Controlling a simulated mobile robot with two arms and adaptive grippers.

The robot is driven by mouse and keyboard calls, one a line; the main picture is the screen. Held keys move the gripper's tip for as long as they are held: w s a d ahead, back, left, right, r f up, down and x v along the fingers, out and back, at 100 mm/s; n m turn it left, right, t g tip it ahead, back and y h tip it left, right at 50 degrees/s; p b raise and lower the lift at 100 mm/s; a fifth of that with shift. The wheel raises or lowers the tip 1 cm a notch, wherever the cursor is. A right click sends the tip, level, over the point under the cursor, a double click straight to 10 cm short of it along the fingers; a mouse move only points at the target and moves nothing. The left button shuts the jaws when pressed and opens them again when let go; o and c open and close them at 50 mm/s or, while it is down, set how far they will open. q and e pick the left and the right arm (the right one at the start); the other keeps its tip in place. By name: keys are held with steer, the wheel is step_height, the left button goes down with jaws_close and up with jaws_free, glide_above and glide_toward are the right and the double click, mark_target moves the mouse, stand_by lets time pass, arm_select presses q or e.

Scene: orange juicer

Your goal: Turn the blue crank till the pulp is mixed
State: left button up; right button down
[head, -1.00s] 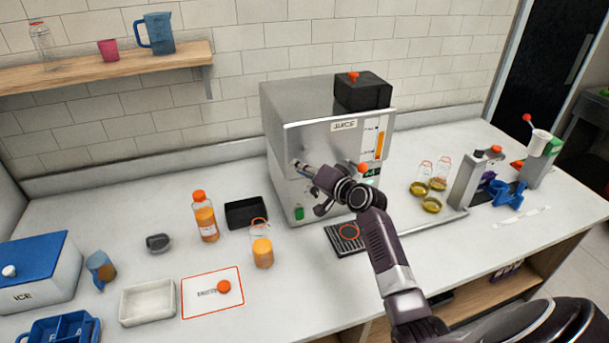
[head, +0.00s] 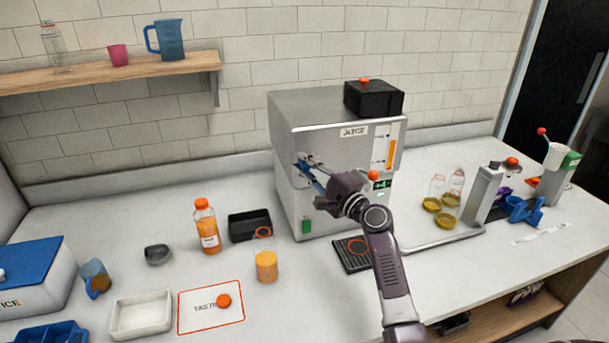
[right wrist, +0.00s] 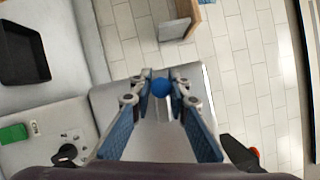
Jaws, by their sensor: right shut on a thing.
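The juice machine (head: 335,125) is a silver box with a JUICE label and an orange level gauge (head: 391,154) on its front. My right gripper (head: 305,166) is at the left part of its front face. In the right wrist view, the blue ball knob of the crank (right wrist: 161,87) sits between the fingertips of my right gripper (right wrist: 163,80), which is shut on it. The rest of the crank is mostly hidden behind the fingers and the gripper. My left gripper is not in view.
A black drip tray (head: 345,262) lies below the machine front. To the left are a juice bottle (head: 207,228), a black bin (head: 243,227), a glass of juice (head: 266,266) and a white tray (head: 140,318).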

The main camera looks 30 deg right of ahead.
steer(key=m+t+b, duration=0.1)
steer(key=m, duration=0.1)
steer(key=r+m+h, duration=0.1)
steer(key=m, duration=0.2)
steer(key=shift+d+t+b, duration=0.15)
steer(key=shift+t+b, duration=0.25)
steer(key=m, duration=0.1)
steer(key=r+m+h, duration=0.1)
steer(key=m, duration=0.2)
steer(key=shift+s+d+r+t+h+b, duration=0.1)
steer(key=shift+d+r+t+h+b, duration=0.05)
steer(key=shift+d+t+h+b, duration=0.2)
steer(key=shift+s+d+r+m+t+h, duration=0.15)
steer(key=shift+m+h, duration=0.25)
steer(key=shift+m, duration=0.35)
steer(key=shift+w+d+r+m+t+h, duration=0.15)
steer(key=shift+m+h, duration=0.2)
steer(key=shift+m, duration=0.4)
steer(key=shift+s, duration=0.1)
steer(key=c, duration=1.8)
jaws_free()
steer(key=shift+c, duration=0.2)
steer(key=v, duration=1.2)
